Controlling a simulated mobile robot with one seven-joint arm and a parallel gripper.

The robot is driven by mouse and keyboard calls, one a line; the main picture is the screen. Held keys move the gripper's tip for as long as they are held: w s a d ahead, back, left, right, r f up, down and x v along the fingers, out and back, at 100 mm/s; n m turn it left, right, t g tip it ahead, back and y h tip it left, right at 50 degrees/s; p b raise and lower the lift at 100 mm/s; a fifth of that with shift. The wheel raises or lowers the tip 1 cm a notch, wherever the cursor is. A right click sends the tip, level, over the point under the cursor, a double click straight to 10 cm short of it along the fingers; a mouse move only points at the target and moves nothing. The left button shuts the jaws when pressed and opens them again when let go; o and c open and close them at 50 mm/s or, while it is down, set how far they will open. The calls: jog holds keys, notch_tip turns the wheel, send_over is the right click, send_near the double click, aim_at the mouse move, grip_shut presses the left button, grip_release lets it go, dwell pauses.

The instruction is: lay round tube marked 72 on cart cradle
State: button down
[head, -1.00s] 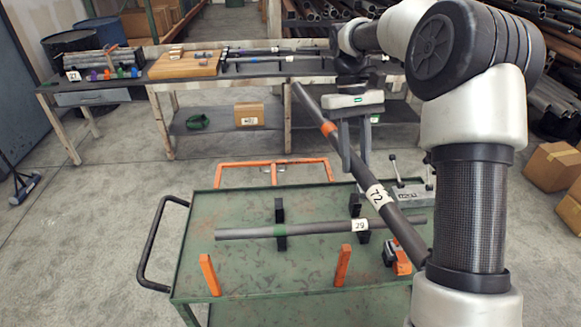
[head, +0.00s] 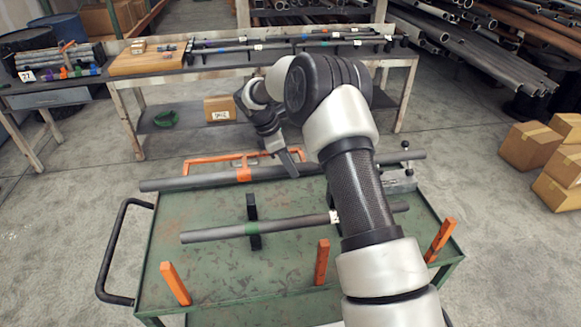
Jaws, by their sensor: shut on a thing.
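The grey round tube (head: 200,182) with an orange band lies level in the air over the far side of the green cart (head: 185,262). Its 72 label is hidden now behind my arm; it showed in the earlier view. My gripper (head: 289,165) is shut on the tube near its middle, just right of the orange band. On the cart, a black cradle support (head: 252,206) bears a second tube (head: 205,235) with a green band. That tube's label and the other support are mostly hidden by my arm.
Orange posts (head: 321,262) stand upright along the cart's near edge. A grey device (head: 400,179) sits at the cart's far right. Behind is a workbench (head: 190,66) with tubes and a wooden board. Cardboard boxes (head: 530,145) stand on the floor at right.

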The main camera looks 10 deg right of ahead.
notch_tip(320, 180, down, 10)
jog(key=b, duration=0.5)
jog(key=shift+r+b, duration=0.25)
jog(key=shift+b, duration=0.1)
jog(key=shift+d, duration=0.25)
dwell(0.6)
jog(key=shift+f, duration=0.55)
dwell(0.5)
jog(key=c, duration=1.4)
grip_release()
jog(key=shift+c, duration=0.2)
jog(key=shift+o, duration=0.9)
jog(key=shift+s, duration=0.1)
